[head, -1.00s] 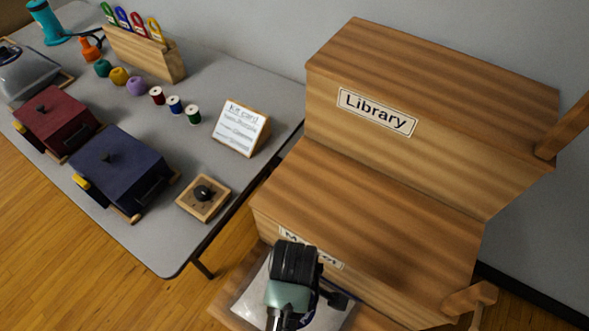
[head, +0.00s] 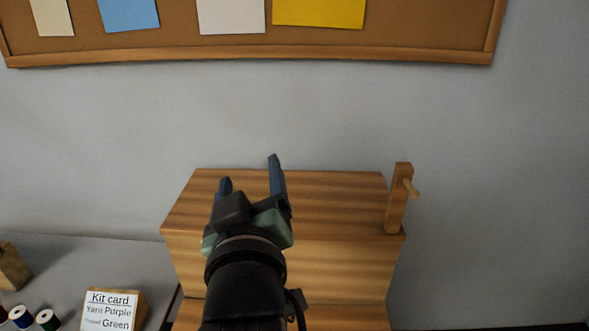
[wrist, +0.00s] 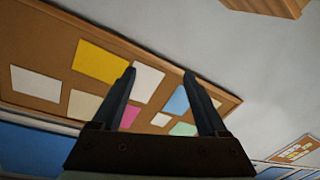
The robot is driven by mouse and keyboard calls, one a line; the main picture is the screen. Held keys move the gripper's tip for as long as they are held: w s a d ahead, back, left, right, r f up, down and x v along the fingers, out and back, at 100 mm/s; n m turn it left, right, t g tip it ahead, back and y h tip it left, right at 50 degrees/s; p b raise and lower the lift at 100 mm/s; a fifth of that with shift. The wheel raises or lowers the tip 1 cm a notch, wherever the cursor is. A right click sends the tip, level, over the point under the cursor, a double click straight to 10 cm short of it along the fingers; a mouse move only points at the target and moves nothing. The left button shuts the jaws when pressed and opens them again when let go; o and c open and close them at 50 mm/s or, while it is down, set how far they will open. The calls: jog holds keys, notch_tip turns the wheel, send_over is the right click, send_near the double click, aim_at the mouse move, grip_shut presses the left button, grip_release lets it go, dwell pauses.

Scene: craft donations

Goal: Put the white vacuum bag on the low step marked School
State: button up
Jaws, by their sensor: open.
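My gripper (head: 249,172) is raised in front of the top wooden step (head: 335,203) in the head view. Its two dark fingers are apart with nothing between them. It also shows in the wrist view (wrist: 158,74), open and empty, facing the wall and board. The front face of the top step is partly hidden behind my arm, and no label shows on it. A strip of the step below (head: 345,316) shows at the bottom edge. The white vacuum bag and the low step marked School are not in view now.
A wooden post with a peg (head: 398,200) stands at the top step's right end. A grey table (head: 85,262) at left holds a kit card (head: 110,310) and thread spools (head: 22,316). A cork board (head: 180,45) hangs on the wall.

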jog(key=s+d+r+m+t, duration=0.2)
jog(key=s+r+t, duration=0.1)
jog(key=r, duration=0.5)
jog(key=s+d+r+m+t+h, duration=0.1)
jog(key=s+d+r+m+t, duration=0.1)
jog(key=s+r, duration=0.3)
jog(key=s+d+r+m+t, duration=0.2)
jog(key=s+r+t, duration=0.2)
jog(key=r, duration=0.8)
jog(key=shift+s+t+h, duration=0.3)
jog(key=shift+s+h, duration=0.1)
jog(key=shift+s, duration=0.1)
jog(key=shift+a, duration=0.1)
notch_tip(320, 180, up, 8)
jog(key=p, duration=0.7)
jog(key=shift+f, duration=0.25)
